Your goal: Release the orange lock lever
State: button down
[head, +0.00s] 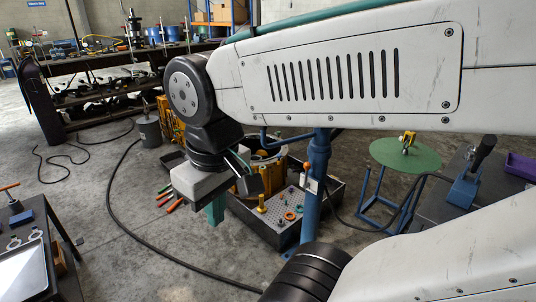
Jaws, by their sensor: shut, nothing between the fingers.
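A small orange lever (307,167) stands above a white plate on the blue post (318,165), near the middle of the head view. I take it to be the lock lever; its exact position is too small to tell. My gripper (215,211) hangs from my wrist to the left of the post, with teal parts pointing down. It is shut and empty, and it appears apart from the lever. My wrist hides part of the transmission housing (268,163) behind it.
A dark tray (334,197) around the post holds a perforated plate with small parts. Orange and green tools (174,205) lie on the floor. A green round stand (405,155) and a dark bench (478,185) stand right. A cable crosses the floor.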

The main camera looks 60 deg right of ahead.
aim_at(307, 165)
jog(key=i, duration=1.8)
jog(key=z, duration=1.75)
